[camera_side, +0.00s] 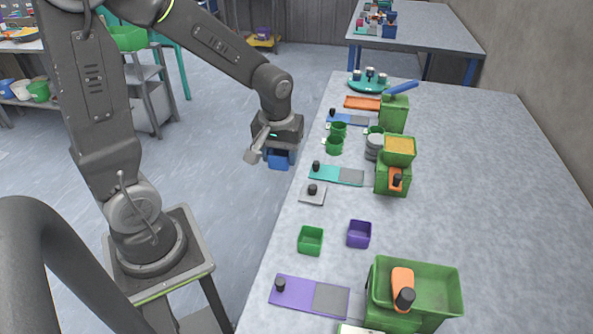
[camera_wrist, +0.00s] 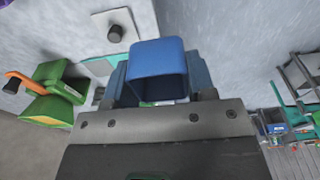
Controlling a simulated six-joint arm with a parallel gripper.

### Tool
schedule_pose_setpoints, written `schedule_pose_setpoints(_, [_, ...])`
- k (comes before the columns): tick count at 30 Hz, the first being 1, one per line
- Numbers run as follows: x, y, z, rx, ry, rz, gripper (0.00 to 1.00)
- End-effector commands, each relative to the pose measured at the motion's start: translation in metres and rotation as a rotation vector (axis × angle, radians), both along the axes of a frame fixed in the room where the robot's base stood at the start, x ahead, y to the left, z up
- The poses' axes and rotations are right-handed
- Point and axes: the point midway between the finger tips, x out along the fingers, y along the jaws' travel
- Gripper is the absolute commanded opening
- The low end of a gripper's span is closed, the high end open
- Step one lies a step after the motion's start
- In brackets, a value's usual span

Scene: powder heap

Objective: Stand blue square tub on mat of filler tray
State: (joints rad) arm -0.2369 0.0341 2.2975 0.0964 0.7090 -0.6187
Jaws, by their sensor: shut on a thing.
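My gripper (camera_side: 280,151) is shut on the blue square tub (camera_side: 278,161) and holds it just off the table's left edge, over the floor. In the wrist view the blue tub (camera_wrist: 158,50) sits between the fingers, its hollow partly in view. Three flat trays with a black knob and a grey mat lie on the table: a teal tray (camera_side: 325,173) closest to my gripper, a blue tray (camera_side: 341,118) farther back, and a purple tray (camera_side: 297,290) in front. The teal mat (camera_side: 351,177) looks bare. I cannot tell which is the filler tray.
Green machines (camera_side: 392,178) stand right of the trays; a larger one (camera_side: 425,285) is at the front. A grey knobbed plate (camera_side: 312,196), a green tub (camera_side: 310,240) and a purple tub (camera_side: 359,234) lie nearer the front. Green cups (camera_side: 334,145) stand behind the teal tray. The table's right side is clear.

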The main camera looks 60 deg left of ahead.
Motion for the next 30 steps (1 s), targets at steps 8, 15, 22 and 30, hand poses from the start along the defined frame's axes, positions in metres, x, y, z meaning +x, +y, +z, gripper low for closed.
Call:
schedule_pose_setpoints(8, [0.044, 0.006, 0.007, -0.001, 0.002, -0.004, 0.27])
schedule_pose_setpoints(15, [0.127, -0.011, -0.003, -0.001, 0.003, -0.006, 0.27])
schedule_pose_setpoints(22, [0.177, -0.029, -0.017, 0.000, 0.001, -0.004, 0.27])
schedule_pose_setpoints(30, [0.189, -0.034, -0.027, 0.000, 0.001, -0.001, 0.27])
